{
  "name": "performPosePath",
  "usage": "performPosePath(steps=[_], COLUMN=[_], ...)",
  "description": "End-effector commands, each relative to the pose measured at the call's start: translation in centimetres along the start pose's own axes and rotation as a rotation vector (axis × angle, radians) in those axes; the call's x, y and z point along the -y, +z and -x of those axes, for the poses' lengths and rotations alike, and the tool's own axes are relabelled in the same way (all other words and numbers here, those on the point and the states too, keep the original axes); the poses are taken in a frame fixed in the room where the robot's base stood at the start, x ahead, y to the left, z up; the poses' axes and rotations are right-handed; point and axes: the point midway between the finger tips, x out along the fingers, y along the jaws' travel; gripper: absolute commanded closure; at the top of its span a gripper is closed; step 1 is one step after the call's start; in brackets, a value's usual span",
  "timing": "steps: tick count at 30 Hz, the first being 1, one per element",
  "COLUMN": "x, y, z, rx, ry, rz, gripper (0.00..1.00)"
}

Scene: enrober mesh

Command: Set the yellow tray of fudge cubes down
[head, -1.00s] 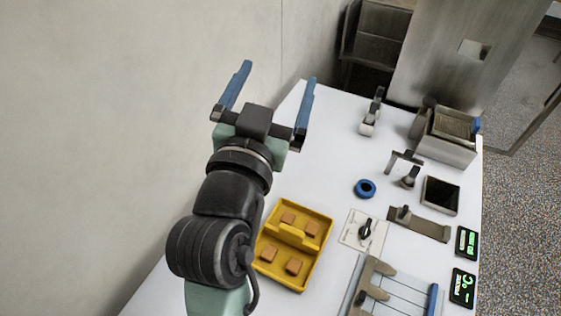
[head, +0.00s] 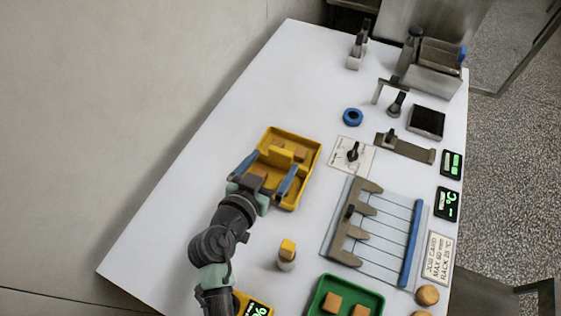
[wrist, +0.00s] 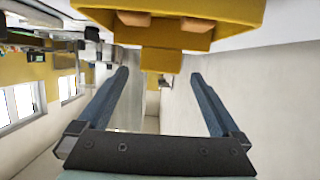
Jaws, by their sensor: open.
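The yellow tray (head: 312,160) with brown fudge cubes (head: 299,153) appears to rest flat on the white table. It has a raised yellow grip across its middle. My gripper (head: 274,161) is open at the tray, with its blue fingers over the near left part and hiding some of it. In the wrist view the tray (wrist: 230,14) fills the top, with two cubes showing. A yellow block of it lies between the lines of my open fingers (wrist: 160,78), with clear gaps on both sides.
A knob plate (head: 362,160) and blue ring (head: 346,122) lie right of the tray. A wire frame (head: 385,235) stands front right. The table left and behind the yellow tray is clear.

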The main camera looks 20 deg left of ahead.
Motion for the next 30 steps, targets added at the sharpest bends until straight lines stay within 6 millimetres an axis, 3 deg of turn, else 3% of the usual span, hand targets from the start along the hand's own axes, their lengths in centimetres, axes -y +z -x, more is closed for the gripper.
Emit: performPosePath(steps=[5,15,25,30], x=[0.0,0.1,0.1,0.1], y=[-0.1,-0.1,0.0,0.0], z=[-1.0,-4.9,-5.4,-5.4], rx=[0.000,0.000,-0.001,0.000], ry=[0.002,0.002,0.000,0.000], rz=[-0.001,0.000,-0.001,-0.001], gripper=[0.00,0.00,0.00,0.31])
